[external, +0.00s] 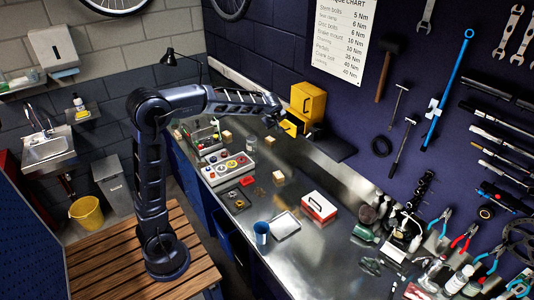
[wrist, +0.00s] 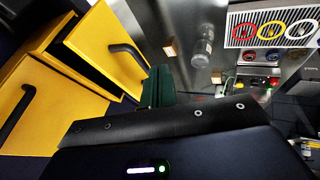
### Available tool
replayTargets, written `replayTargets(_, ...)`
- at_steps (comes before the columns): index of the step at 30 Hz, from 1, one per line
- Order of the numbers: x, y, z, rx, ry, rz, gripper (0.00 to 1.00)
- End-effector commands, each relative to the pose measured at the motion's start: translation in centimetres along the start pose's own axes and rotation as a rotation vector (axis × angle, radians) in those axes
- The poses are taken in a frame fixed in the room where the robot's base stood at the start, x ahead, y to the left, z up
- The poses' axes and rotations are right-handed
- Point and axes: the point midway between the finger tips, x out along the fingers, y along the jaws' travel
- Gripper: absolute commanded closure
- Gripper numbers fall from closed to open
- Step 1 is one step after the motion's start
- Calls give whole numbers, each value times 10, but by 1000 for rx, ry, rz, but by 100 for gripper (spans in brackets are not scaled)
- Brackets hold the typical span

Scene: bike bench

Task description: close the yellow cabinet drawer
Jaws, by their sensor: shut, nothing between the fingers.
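The yellow cabinet (external: 311,98) stands on the far part of the bench against the wall. Its yellow drawer (external: 289,127) sticks out at the lower front. In the wrist view the drawer front (wrist: 108,42) has a black bar handle, with a dark gap behind it, so it stands open. Another yellow front with a black handle (wrist: 22,108) is at the left. My gripper (external: 273,119) is close beside the drawer in the external view. Its fingers (wrist: 158,88) seem to be the dark green shapes, closed and empty. I cannot tell whether they touch the drawer.
A grey box with coloured rings and knobs (external: 230,168) lies left of the cabinet. A clear jar (wrist: 203,45) and wooden blocks (wrist: 169,47) stand nearby. A black flat piece (external: 335,150) lies right of the cabinet. A red-and-white box (external: 319,206) is nearer; bare steel lies between.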

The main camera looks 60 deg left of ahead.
Motion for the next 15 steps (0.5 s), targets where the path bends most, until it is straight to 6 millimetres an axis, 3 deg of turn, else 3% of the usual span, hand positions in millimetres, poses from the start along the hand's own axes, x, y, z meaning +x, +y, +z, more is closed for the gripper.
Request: replayTargets(15, 4, 5, 1, 0, 0, -1, 100)
